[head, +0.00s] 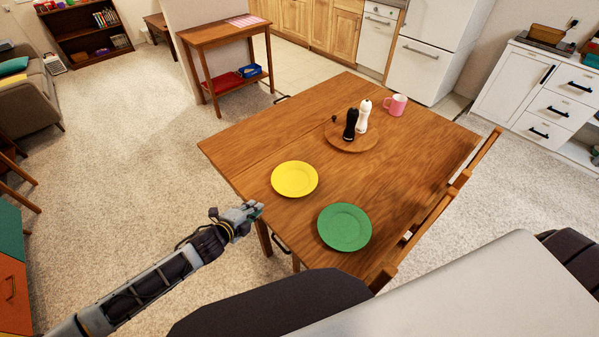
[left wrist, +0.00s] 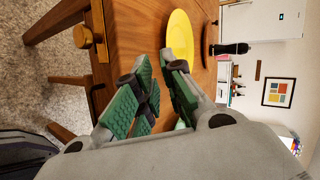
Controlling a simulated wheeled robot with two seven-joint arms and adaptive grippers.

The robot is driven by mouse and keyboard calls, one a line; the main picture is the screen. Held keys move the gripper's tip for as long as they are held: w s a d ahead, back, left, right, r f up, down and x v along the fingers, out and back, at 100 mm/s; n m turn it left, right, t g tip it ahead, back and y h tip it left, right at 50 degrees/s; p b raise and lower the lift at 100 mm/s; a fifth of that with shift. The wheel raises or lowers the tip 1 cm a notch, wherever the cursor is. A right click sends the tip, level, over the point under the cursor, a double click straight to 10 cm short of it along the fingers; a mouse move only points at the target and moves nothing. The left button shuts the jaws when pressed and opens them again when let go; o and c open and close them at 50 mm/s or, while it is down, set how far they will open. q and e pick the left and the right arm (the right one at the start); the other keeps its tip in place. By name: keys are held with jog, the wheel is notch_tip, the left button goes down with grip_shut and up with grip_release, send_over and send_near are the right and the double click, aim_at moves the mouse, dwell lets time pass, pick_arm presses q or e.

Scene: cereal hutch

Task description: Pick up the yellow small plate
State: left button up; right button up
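The yellow small plate (head: 295,179) lies flat on the wooden table, near its left edge in the head view. It also shows as a tilted yellow disc (left wrist: 180,38) beyond the fingertips in the left wrist view. My left gripper (head: 257,209) is at the table's left edge, to the lower left of the yellow plate and apart from it. In the left wrist view its green-padded fingers (left wrist: 163,82) stand apart with a narrow gap and nothing between them. My right gripper is not in view.
A green plate (head: 344,227) lies near the yellow one. A round wooden board (head: 352,141) carries a black shaker (head: 350,125) and a white shaker (head: 363,116); a pink mug (head: 395,105) stands behind. A chair (head: 440,215) is along the table's right side. The table's middle is clear.

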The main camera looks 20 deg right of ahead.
pick_arm(q)
jog(key=shift+s+d+r+m, duration=0.45)
jog(key=shift+d+r, duration=0.1)
jog(key=shift+d, duration=0.15)
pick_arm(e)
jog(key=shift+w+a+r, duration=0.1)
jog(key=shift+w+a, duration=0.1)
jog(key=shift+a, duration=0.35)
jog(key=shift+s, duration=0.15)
pick_arm(q)
jog(key=x, duration=0.2)
jog(key=shift+w+d+f, duration=0.2)
jog(key=shift+d, duration=0.05)
jog(key=shift+x, duration=2.85)
jog(key=shift+d, duration=0.2)
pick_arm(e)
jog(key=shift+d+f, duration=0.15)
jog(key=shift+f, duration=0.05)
